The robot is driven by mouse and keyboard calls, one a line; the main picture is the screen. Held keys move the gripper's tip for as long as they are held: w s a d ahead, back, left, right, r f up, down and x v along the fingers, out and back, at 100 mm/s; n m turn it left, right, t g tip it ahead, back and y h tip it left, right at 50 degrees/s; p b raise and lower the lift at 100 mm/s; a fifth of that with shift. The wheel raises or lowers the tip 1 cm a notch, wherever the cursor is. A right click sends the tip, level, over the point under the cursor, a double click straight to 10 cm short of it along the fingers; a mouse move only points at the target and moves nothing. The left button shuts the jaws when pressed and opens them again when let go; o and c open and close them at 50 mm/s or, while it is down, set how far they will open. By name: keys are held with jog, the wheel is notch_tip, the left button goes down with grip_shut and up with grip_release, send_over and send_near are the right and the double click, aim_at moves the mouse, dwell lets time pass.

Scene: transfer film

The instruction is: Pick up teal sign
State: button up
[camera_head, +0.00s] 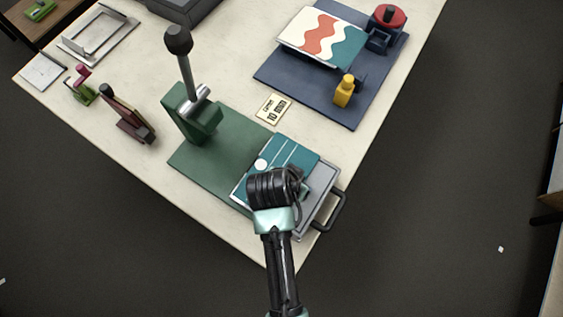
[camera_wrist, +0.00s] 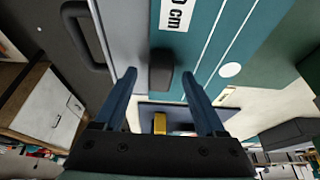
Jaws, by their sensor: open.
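The teal sign (camera_head: 292,153), a flat teal panel with white lines and a white dot, lies on the green press base (camera_head: 212,165) at the near corner of the table. In the wrist view its teal face (camera_wrist: 206,42) fills the upper middle, with a white "0 cm" label. My gripper (camera_wrist: 160,76) is open, its two blue fingers apart, with a small dark block (camera_wrist: 161,62) showing between the fingertips. In the head view my gripper (camera_head: 274,187) is over the sign's near edge and hides part of it; contact cannot be told.
A grey tray (camera_head: 318,195) with a dark handle (camera_head: 328,212) sits right of the sign. The green press's upright lever (camera_head: 184,65) stands behind left. A small card (camera_head: 273,109), a yellow bottle (camera_head: 344,91) and a blue base (camera_head: 295,88) are farther back.

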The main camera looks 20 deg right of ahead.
grip_shut()
dwell(0.3)
jog(key=shift+r, duration=0.1)
